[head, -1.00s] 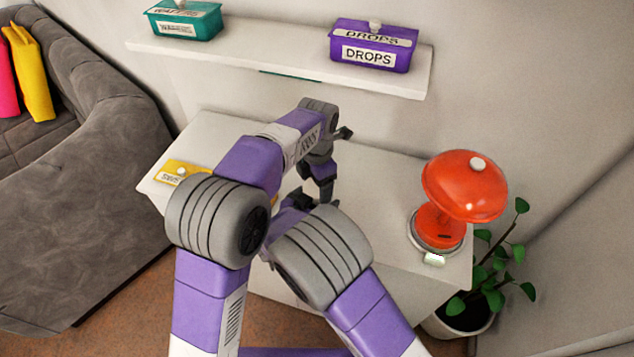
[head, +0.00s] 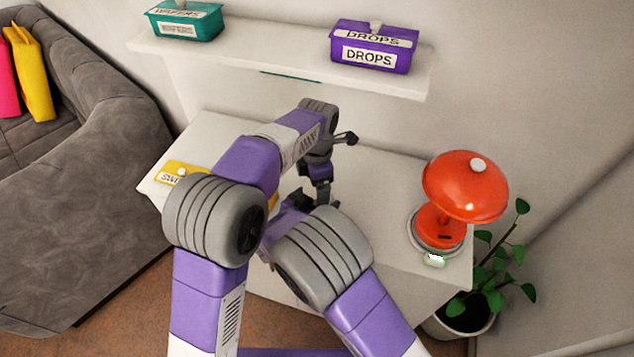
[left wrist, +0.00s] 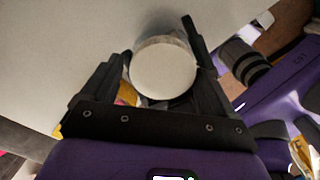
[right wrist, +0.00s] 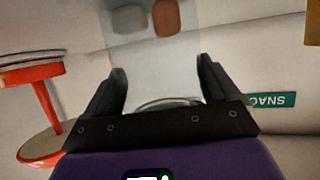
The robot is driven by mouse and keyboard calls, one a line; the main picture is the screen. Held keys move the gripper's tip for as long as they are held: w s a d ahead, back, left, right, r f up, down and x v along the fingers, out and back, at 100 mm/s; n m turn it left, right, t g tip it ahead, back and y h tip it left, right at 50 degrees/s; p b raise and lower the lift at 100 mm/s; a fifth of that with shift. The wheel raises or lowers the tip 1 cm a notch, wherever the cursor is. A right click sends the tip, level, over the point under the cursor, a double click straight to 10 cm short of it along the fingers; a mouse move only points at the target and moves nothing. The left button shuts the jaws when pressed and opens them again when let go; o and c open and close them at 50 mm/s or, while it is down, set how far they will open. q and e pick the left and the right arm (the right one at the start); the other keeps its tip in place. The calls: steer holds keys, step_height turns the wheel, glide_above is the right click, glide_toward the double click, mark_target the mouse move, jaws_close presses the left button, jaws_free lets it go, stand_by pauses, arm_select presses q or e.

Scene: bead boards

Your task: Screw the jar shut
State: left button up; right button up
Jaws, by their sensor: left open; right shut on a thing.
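The jar's round white lid (left wrist: 163,70) faces the left wrist camera, between the fingers of my left gripper (left wrist: 153,52), which is open around it. I cannot tell whether the lid is fully seated. The clear jar (right wrist: 160,72) shows in the right wrist view between the fingers of my right gripper (right wrist: 160,78), which is shut on it. A brown shape and a grey shape show in or through the glass. In the head view my left gripper (head: 321,190) points down over the white cabinet; the jar and my right gripper's fingers are hidden behind my arms.
A red lamp (head: 465,185) stands at the right of the white cabinet top (head: 375,185). A yellow box (head: 180,172) sits at its left. A shelf (head: 270,58) above holds a teal box (head: 185,22) and a purple box (head: 370,48). Bare cabinet top lies left of the lamp.

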arm_select(q)
steer(key=shift+s+d, duration=0.1)
steer(key=shift+s, duration=0.1)
steer(key=shift+r, duration=2.25)
steer(key=shift+w, duration=0.1)
steer(key=shift+c, duration=0.3)
steer(key=r+n, duration=0.1)
steer(key=n, duration=0.2)
steer(key=shift+r, duration=0.35)
steer(key=r+n, duration=0.1)
steer(key=n, duration=0.2)
steer(key=shift+r+n, duration=0.3)
steer(key=shift+r, duration=0.1)
